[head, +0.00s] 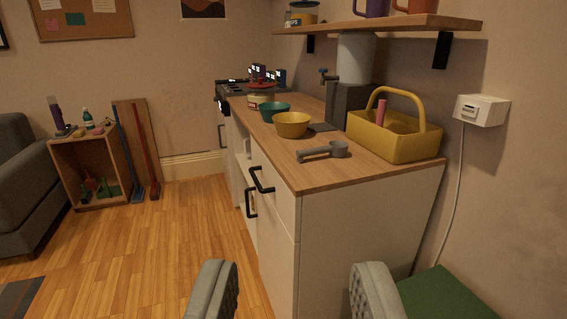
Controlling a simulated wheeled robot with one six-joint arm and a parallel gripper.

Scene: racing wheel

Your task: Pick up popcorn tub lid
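A cream tub (260,101) with a red lid (261,86) on top stands toward the far end of the wooden counter. It may be the popcorn tub, but its label is too small to read. The lid looks seated on the tub, with dark items close behind it. My gripper (292,268) is open and empty at the bottom of the head view, with its two grey fingers wide apart. It is in front of the near end of the counter, well short of the tub.
A teal bowl (274,112), a yellow bowl (292,125), a grey scoop (324,151) and a yellow basket (398,143) stand on the counter (312,178). A shelf (390,25) overhangs it. Drawer handles (261,180) stick out. The wooden floor (160,250) at left is clear.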

